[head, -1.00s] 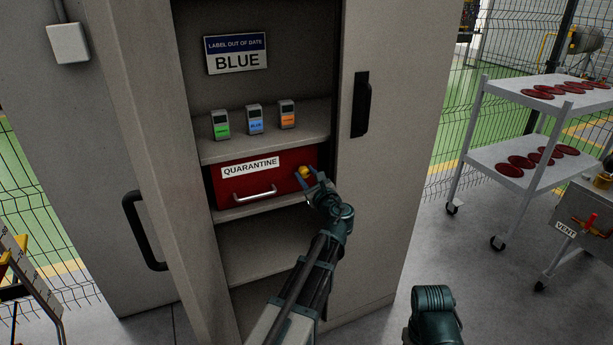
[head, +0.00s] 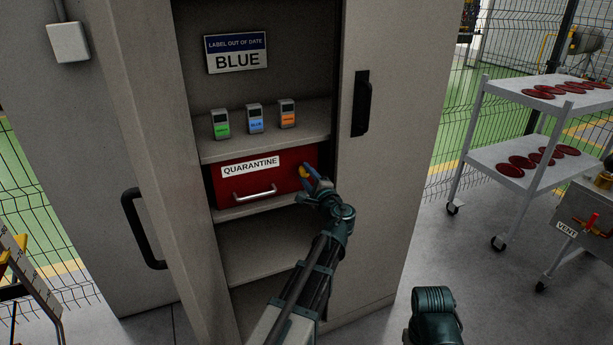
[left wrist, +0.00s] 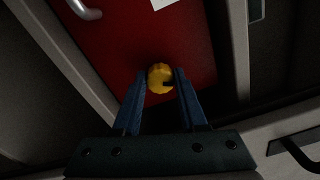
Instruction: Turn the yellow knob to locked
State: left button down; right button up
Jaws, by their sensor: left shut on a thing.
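The yellow knob (left wrist: 160,78) is on the front of the red drawer box (left wrist: 130,40), which carries a QUARANTINE label (head: 250,167) and a metal handle in the head view. In the head view the knob (head: 304,171) is partly hidden by my left gripper (head: 309,177). In the left wrist view the blue fingers of my left gripper (left wrist: 161,83) are on both sides of the knob, shut on it. A dark mark shows on the lower right of the knob. The dark green end of my right arm shows at the bottom; its fingers are out of view.
The box sits in a grey cabinet with its doors open; the right door (head: 385,200) is close to my left arm. Three small devices (head: 255,119) stand on the shelf above, under a BLUE sign (head: 236,53). A trolley with red discs (head: 540,170) stands at right.

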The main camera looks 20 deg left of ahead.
pick_arm(q)
jog(key=n, duration=0.5)
jog(key=shift+f, duration=0.1)
dwell(0.5)
jog(key=shift+c, duration=2.2)
grip_release()
jog(key=v, duration=1.3)
jog(key=shift+s+d, duration=0.25)
jog(key=shift+d, duration=0.05)
